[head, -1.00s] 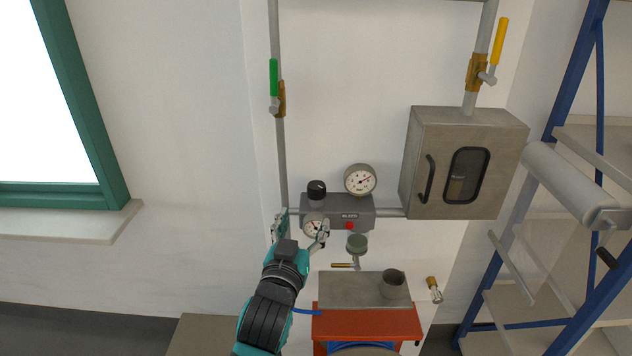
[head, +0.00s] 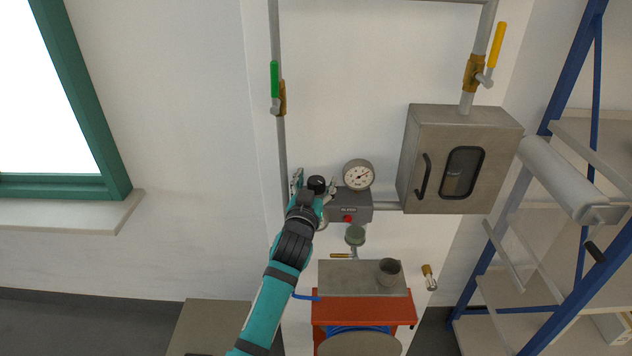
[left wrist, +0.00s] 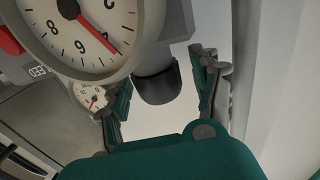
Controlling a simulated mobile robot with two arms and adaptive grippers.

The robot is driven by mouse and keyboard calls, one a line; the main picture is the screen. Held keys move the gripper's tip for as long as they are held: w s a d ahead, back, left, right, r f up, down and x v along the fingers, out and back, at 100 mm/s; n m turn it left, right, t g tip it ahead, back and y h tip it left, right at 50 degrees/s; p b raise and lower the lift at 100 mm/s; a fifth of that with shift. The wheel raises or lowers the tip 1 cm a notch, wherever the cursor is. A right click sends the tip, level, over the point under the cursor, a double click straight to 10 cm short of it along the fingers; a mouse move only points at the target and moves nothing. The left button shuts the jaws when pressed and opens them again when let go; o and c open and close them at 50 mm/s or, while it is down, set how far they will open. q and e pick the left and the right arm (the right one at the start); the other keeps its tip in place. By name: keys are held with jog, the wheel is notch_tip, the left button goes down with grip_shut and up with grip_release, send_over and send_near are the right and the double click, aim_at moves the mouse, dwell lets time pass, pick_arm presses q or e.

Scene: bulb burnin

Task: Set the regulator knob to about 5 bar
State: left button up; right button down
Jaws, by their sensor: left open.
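The regulator (head: 352,205) is a grey block on the wall pipe, with a black knob (head: 317,184) on top. My left gripper (head: 315,185) is open, with one finger on each side of the knob. In the left wrist view the knob (left wrist: 157,85) lies between the two fingers (left wrist: 163,82), with gaps visible on both sides. A white round gauge (head: 358,175) stands at the upper right of the block. A large dial (left wrist: 75,25) with a red needle fills the wrist view's upper left; its exact reading is unclear. My right gripper is not in view.
A red button (head: 347,218) is on the block's front. A grey cabinet (head: 455,165) hangs to the right. A green-handled valve (head: 275,80) is above on the left pipe. A red cart (head: 365,307) with a metal cup (head: 389,272) is below.

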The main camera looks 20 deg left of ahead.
pick_arm(q)
jog(key=c, duration=1.2)
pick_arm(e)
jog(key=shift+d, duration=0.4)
pick_arm(q)
jog(key=shift+m+h, duration=0.4)
jog(key=shift+h, duration=0.2)
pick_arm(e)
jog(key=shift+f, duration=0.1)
pick_arm(q)
jog(key=m+h, duration=0.3)
jog(key=h, duration=0.2)
jog(key=shift+a+g, duration=0.15)
jog(key=shift+g, duration=0.15)
jog(key=shift+m+g+h+b, duration=0.8)
jog(key=shift+m+h+b, duration=0.5)
jog(key=shift+h, duration=0.6)
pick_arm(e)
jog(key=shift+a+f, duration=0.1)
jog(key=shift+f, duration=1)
pick_arm(q)
jog(key=o, duration=1.2)
